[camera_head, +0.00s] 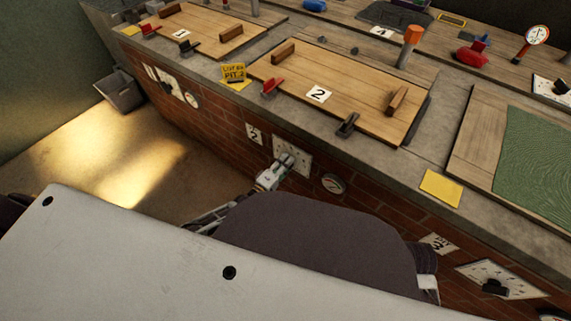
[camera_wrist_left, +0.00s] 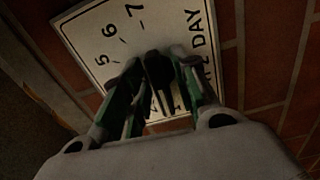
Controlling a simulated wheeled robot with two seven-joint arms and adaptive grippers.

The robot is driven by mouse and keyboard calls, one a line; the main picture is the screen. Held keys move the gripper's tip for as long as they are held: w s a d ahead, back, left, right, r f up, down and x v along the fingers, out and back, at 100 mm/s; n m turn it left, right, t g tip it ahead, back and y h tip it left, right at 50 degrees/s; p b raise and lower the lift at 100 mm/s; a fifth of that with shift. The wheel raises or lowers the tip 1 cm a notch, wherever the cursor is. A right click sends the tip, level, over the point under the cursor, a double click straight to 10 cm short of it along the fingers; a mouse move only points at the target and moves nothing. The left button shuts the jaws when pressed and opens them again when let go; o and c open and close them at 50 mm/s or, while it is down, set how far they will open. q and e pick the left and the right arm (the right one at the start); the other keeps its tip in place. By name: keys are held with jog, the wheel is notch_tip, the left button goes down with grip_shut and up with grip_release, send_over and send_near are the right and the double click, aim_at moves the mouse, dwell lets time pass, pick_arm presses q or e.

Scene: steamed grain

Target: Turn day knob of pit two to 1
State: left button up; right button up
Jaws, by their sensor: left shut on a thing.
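The white day dial plate (camera_head: 302,158) of pit two is on the brick front below lid 2. The wrist view shows its face (camera_wrist_left: 93,34) with printed numbers, 5, 6 and 7 among them, and the word DAY. My left gripper (camera_head: 283,165) reaches the plate. In the wrist view its fingers (camera_wrist_left: 158,80) are shut on the dark day knob (camera_wrist_left: 157,66), one on each side. The fingers hide part of the knob and some numbers, so I cannot tell which number it points to. My right gripper is not in view.
A round gauge (camera_head: 333,184) sits just right of the dial plate, and a pit label (camera_head: 254,134) is to its left. The wooden lid 2 (camera_head: 345,85) and the counter edge are above. Another dial plate (camera_head: 515,281) is at lower right.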

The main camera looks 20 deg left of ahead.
pick_arm(q)
jog(key=shift+n, duration=0.4)
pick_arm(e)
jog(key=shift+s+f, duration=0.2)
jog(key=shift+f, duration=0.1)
pick_arm(q)
jog(key=o, duration=0.6)
jog(key=shift+o, duration=0.2)
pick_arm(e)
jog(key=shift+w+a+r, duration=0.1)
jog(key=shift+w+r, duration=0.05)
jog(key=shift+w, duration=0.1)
pick_arm(q)
jog(key=shift+s+a, duration=0.1)
jog(key=shift+s, duration=0.05)
jog(key=v, duration=1.1)
jog(key=shift+s, duration=0.3)
